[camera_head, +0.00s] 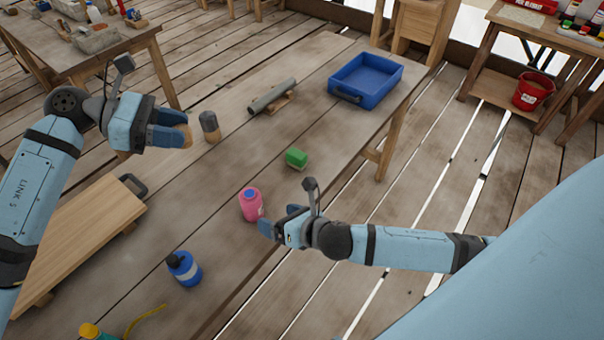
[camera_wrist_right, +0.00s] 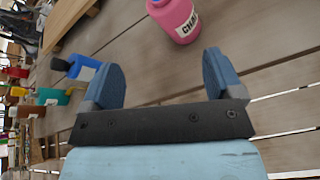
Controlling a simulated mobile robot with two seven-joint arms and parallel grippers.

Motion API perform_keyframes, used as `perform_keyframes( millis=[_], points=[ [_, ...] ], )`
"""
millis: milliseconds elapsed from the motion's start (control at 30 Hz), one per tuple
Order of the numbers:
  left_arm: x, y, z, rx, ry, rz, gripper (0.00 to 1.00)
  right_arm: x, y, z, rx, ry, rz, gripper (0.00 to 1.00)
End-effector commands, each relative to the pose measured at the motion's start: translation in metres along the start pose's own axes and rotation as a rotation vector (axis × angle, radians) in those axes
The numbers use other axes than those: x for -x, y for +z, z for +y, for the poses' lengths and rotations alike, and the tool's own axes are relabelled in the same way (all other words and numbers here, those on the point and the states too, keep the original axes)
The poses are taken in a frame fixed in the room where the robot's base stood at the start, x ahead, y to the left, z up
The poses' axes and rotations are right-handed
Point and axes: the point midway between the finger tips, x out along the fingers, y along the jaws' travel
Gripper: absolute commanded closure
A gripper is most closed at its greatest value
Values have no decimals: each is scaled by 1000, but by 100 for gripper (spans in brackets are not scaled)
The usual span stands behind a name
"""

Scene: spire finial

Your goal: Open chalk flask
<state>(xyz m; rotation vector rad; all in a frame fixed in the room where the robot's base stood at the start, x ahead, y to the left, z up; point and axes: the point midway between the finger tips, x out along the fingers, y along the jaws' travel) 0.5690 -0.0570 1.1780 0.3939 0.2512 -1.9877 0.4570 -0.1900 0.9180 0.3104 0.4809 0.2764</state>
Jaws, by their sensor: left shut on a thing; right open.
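The chalk flask (camera_head: 251,206) is a pink bottle standing upright on the wooden table, with a blue round spot on its top. In the right wrist view the pink flask (camera_wrist_right: 178,18), with its white label, lies just beyond the fingertips. My right gripper (camera_head: 268,222) is open beside the flask, to its lower right; in its wrist view the space between the fingers (camera_wrist_right: 163,78) is empty. My left gripper (camera_head: 186,134) is shut on a small tan piece, up and left of the flask above the table. The fingers hide most of that piece.
A wooden board (camera_head: 80,225) lies at left. The table between flask and cylinder is clear.

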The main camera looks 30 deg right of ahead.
Motion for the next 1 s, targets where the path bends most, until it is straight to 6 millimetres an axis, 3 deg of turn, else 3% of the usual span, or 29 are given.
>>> perform_keyframes(
  millis=[267,400,600,800,1000],
  points=[
    [0,0,0,0,0,0,93,15,-54,16,-1079,-37,55,14],
    [0,0,0,0,0,0,93,29,-80,13,-1639,-87,44,14],
    [0,0,0,0,0,0,93,53,-115,1,-2322,-164,-32,14],
    [0,0,0,0,0,0,93,70,-135,-9,-2704,-201,-119,14],
    [0,0,0,1,1,0,93,74,-140,-12,-2801,-206,-145,14]
  ],
)
